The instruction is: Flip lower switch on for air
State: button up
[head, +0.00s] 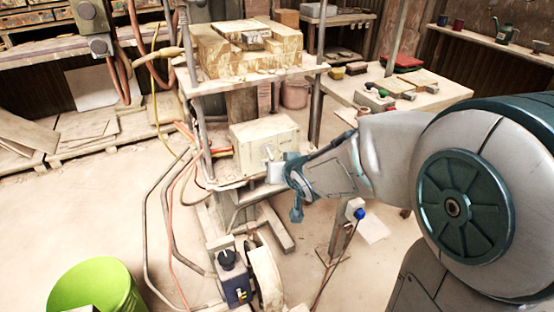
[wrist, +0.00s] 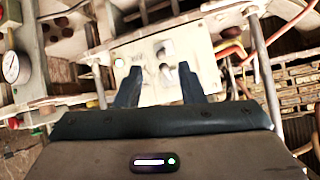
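The pale control panel (wrist: 145,48) faces me in the wrist view. Contact cannot be told. In the head view my gripper (head: 286,174) is by the lower right of the cream box (head: 262,136) on the press; its switches are not readable there.
The press posts (head: 318,80) and a shelf with a wooden mould (head: 245,45) stand around and above the box. Hoses (head: 165,205) hang at left. A blue pump (head: 232,278) and green bucket (head: 95,287) are on the floor. A pressure gauge (wrist: 10,67) shows at the wrist view's left.

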jog(key=p+v, duration=0.2)
jog(key=v, duration=0.2)
jog(key=shift+r, duration=0.1)
jog(key=shift+d, duration=0.1)
dwell(0.4)
